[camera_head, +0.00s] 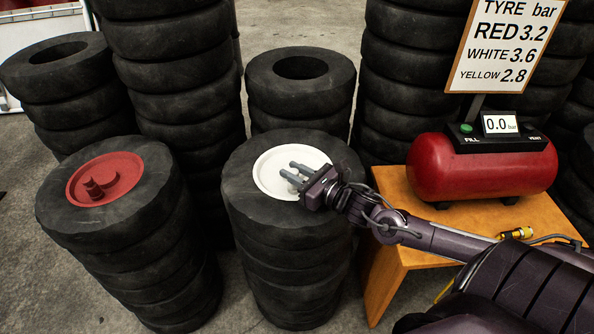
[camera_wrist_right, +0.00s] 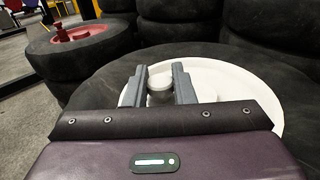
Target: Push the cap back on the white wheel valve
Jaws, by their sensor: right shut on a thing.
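The white wheel (camera_head: 267,170) lies flat in the tyre on top of the middle front stack. It also shows in the right wrist view (camera_wrist_right: 225,84). My right gripper (camera_head: 291,173) is over the wheel, its two grey fingers pointing in toward the wheel's middle. In the right wrist view the fingers are shut on a small pale grey round cap (camera_wrist_right: 160,88). The fingers and cap hide the white wheel's valve, so I cannot tell whether the cap touches it. My left gripper is not in view.
A red wheel (camera_head: 105,179) with a red stub lies on the left stack. At right, a wooden table (camera_head: 403,243) bears a red compressor tank (camera_head: 475,172) with a gauge reading 0.0 (camera_head: 500,123) and a brass hose end (camera_head: 516,233). A pressure sign (camera_head: 505,45) stands behind. Tyre stacks crowd the back.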

